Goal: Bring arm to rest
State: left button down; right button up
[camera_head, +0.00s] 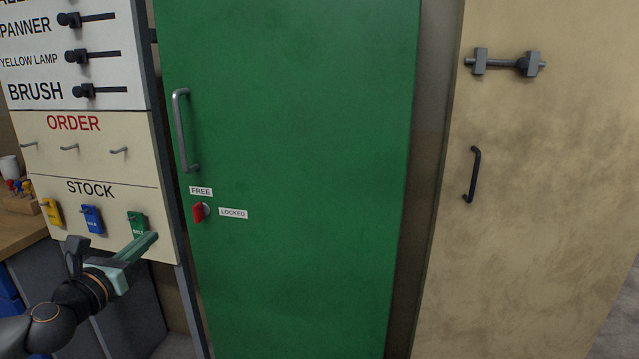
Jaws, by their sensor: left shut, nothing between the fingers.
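My left arm comes in from the lower left. Its gripper (149,241) is shut with nothing in it. It shows just below the green tag (137,221) in the STOCK row of the board (90,172); whether it touches the board or the tag I cannot tell. My right gripper is not in view.
A green door (300,150) with a grey handle (181,130) and a red latch (199,212) fills the middle. A beige door (545,200) stands at the right. Blue (92,219) and yellow (51,212) tags hang beside the green one. A bench (18,230) is at the left.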

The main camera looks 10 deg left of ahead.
pick_arm(q)
jog(key=s+d+f+n+g+p, duration=0.2)
jog(key=s+d+f+n+g, duration=0.15)
jog(key=f+n, duration=0.6)
jog(key=s+d+f+n+g+p, duration=0.25)
jog(key=s+f+n, duration=0.3)
jog(key=f, duration=0.65)
jog(key=s+d+f+n+g+h+p, duration=0.1)
jog(key=s+d+f+n+p, duration=0.1)
jog(key=s+d+f+n, duration=0.3)
jog(key=s+d+f+n+g+h+p, duration=0.1)
jog(key=s+d+f+n, duration=0.4)
jog(key=s+d+n, duration=0.5)
jog(key=d+n+h+p, duration=0.1)
jog(key=d+n+p, duration=0.1)
jog(key=d, duration=0.3)
jog(key=shift+s+n+g, duration=0.4)
jog(key=shift+n, duration=0.3)
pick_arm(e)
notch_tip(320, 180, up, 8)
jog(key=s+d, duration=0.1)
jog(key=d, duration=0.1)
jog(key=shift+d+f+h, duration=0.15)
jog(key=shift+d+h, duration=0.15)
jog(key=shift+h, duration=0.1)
